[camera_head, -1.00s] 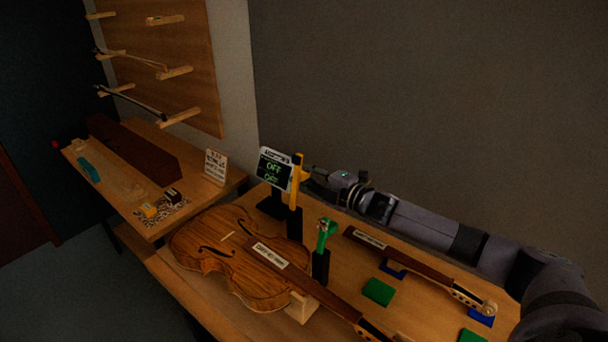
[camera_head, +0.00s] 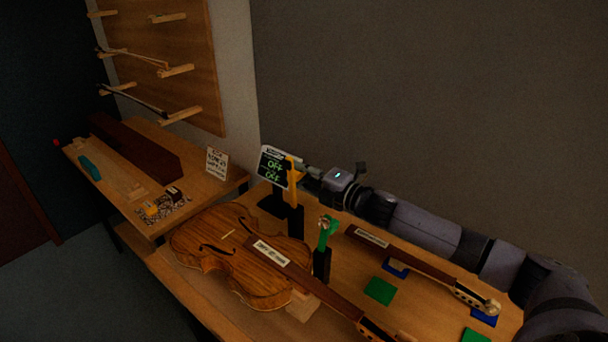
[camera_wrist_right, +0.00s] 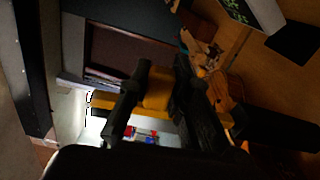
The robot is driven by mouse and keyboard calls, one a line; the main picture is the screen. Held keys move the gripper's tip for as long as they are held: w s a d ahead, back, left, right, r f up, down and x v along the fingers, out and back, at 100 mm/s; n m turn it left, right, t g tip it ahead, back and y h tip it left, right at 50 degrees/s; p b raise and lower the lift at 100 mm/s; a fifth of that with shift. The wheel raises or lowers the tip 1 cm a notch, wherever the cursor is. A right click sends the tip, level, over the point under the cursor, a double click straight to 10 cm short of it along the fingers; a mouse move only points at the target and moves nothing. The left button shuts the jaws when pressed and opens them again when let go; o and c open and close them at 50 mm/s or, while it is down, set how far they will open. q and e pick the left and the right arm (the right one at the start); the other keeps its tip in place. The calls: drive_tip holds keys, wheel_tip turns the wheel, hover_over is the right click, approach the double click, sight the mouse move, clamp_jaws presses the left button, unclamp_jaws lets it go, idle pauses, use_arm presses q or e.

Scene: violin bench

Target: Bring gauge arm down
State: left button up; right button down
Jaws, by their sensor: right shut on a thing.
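An orange-yellow lever (camera_head: 292,171), which looks like the gauge arm, leans a little on a black post (camera_head: 295,220) beside a display (camera_head: 274,168) with green text that appears to read OFF. My right gripper (camera_head: 305,174) reaches it from the right. In the right wrist view, my right gripper's dark fingers (camera_wrist_right: 156,95) are shut on the lever's orange block (camera_wrist_right: 158,88). A second, green lever (camera_head: 327,231) stands upright on its own black post nearby. The lever's lower joint is hard to see. My left gripper is not in view.
A violin (camera_head: 240,257) with a labelled neck lies on the bench in front of the posts. Another neck (camera_head: 420,266) and green (camera_head: 379,291) and blue pads lie to the right. A side table (camera_head: 130,205) with a small sign (camera_head: 216,163) stands to the left.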

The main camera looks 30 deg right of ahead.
drive_tip(key=shift+s+a+n, duration=0.15)
drive_tip(key=shift+a+n, duration=0.15)
drive_tip(key=shift+n, duration=0.2)
drive_tip(key=c, duration=1.4)
unclamp_jaws()
drive_tip(key=shift+c, duration=0.2)
drive_tip(key=v, duration=1.2)
